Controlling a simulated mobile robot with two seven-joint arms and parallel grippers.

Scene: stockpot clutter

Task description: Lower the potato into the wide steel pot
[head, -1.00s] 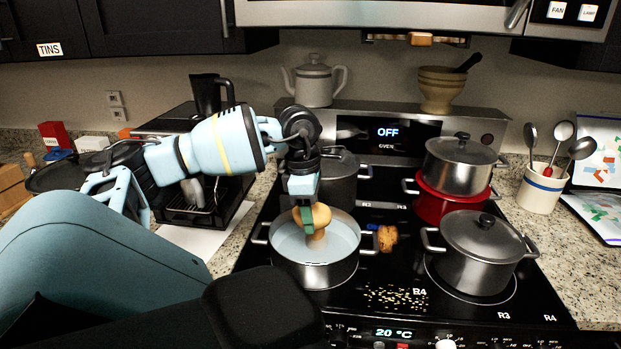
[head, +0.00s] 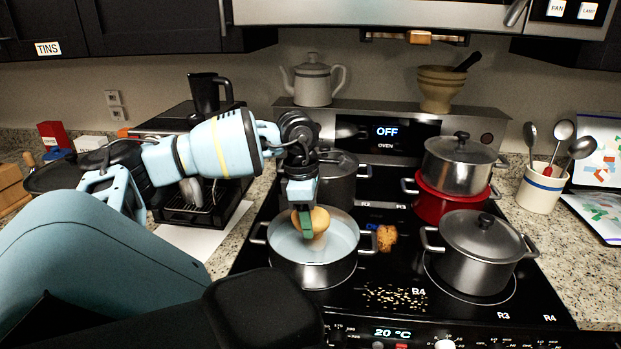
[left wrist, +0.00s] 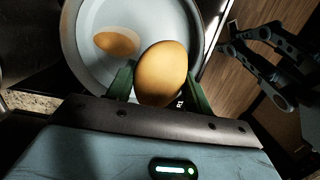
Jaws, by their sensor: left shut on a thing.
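The potato (head: 318,222) is tan and rounded. My left gripper (head: 306,222) is shut on it, with green fingers on either side in the left wrist view (left wrist: 160,80). The wide steel pot (head: 313,274) stands open on the front left of the hob, with pale, water-like liquid inside. The potato is within the pot's opening, low over the liquid; whether it touches the surface I cannot tell. A second potato-like shape on the liquid in the left wrist view looks like a reflection. My right gripper is not seen.
A brown lumpy item (head: 387,237) lies on the hob right of the pot. A lidded steel pot (head: 480,262) stands front right, a red pot (head: 450,204) with a steel pot (head: 460,168) on it behind. A dark pot (head: 340,185) stands behind the wide pot.

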